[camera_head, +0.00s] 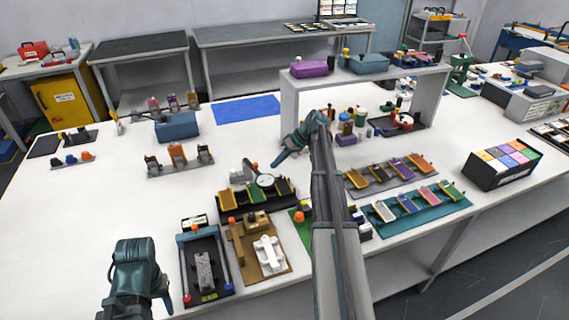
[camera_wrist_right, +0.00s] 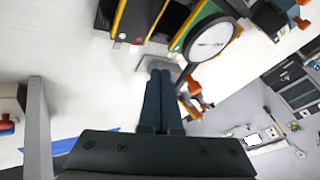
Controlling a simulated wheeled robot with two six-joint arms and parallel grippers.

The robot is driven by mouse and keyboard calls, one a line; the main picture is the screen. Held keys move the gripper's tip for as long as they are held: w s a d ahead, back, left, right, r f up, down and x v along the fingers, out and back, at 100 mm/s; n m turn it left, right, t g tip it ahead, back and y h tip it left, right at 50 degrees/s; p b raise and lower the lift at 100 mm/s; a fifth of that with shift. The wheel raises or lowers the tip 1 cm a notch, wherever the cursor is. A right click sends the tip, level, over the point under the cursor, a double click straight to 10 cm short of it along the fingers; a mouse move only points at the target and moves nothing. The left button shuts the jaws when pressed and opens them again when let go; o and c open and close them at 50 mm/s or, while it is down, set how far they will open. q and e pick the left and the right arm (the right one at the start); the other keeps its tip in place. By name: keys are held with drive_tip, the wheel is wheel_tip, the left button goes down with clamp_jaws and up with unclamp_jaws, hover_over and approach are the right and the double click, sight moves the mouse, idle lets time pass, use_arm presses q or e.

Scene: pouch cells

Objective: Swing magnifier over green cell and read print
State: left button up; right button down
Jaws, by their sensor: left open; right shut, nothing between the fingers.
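The magnifier (camera_head: 265,181), a round pale lens on a grey arm, stands over the black cell rack (camera_head: 230,215). The right wrist view shows its lens (camera_wrist_right: 210,41) with a dark mark like print, too small to read. The green cell (camera_wrist_right: 194,22) shows beside and partly behind the lens rim. My right gripper (camera_head: 275,164) is shut and empty beside the magnifier. In the right wrist view its fingertips (camera_wrist_right: 160,72) are at a grey piece near the lens; contact is unclear. My left gripper (camera_head: 166,301) is open and empty at the lower left, away from the rack.
A black fixture (camera_head: 206,265) and a brown fixture (camera_head: 245,255) stand in front of the rack. Trays of coloured cells (camera_head: 420,206) lie to the right, past my right arm. A grey shelf (camera_head: 432,100) stands behind.

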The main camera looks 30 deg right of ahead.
sight(263, 175)
drive_tip(key=shift+s+a+r, duration=0.1)
drive_tip(key=shift+a+r, duration=0.05)
drive_tip(key=shift+a, duration=1.8)
drive_tip(key=shift+s+a+m+t+h, duration=0.2)
drive_tip(key=shift+a+m, duration=0.2)
drive_tip(key=shift+a, duration=0.35)
drive_tip(key=shift+s+a+m+t+h, duration=0.2)
drive_tip(key=shift+a+m, duration=0.2)
drive_tip(key=shift+a, duration=0.3)
drive_tip(key=shift+d, duration=0.2)
